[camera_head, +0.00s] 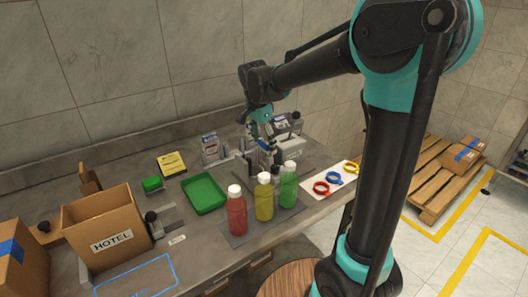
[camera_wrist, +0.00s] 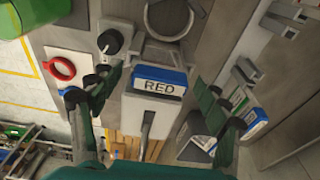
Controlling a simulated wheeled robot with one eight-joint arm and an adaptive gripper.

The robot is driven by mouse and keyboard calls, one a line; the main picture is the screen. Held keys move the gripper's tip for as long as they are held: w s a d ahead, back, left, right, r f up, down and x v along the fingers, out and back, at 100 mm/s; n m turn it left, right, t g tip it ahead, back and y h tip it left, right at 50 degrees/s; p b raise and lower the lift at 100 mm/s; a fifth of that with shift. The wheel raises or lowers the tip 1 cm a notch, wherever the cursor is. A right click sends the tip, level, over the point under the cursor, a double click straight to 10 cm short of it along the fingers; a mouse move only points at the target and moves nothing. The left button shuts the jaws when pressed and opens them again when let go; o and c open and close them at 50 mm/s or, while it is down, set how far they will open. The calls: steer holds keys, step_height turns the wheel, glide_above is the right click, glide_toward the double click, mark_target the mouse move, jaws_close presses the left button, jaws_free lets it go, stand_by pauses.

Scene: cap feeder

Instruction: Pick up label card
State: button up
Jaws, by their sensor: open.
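A label card (camera_wrist: 158,84), white with a blue top edge and the word RED, lies on a grey block in the middle of the wrist view. My gripper (camera_wrist: 160,92) is open, with one green-padded finger on each side of the card and nothing held. In the head view my gripper (camera_head: 265,150) reaches down at the back of the workbench, behind the bottles. The RED card cannot be made out there. More label cards (camera_wrist: 254,123) with blue and green edges show at the right of the wrist view, partly behind the right finger.
Red (camera_head: 237,215), yellow (camera_head: 264,203) and green (camera_head: 288,190) bottles stand in front of my gripper. A green tray (camera_head: 204,193) and a HOTEL box (camera_head: 104,228) are to the left. Colored rings lie on a white mat (camera_head: 334,179). A black knob (camera_wrist: 110,42) is close to the left finger.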

steer(key=shift+c, duration=0.4)
steer(key=c, duration=0.8)
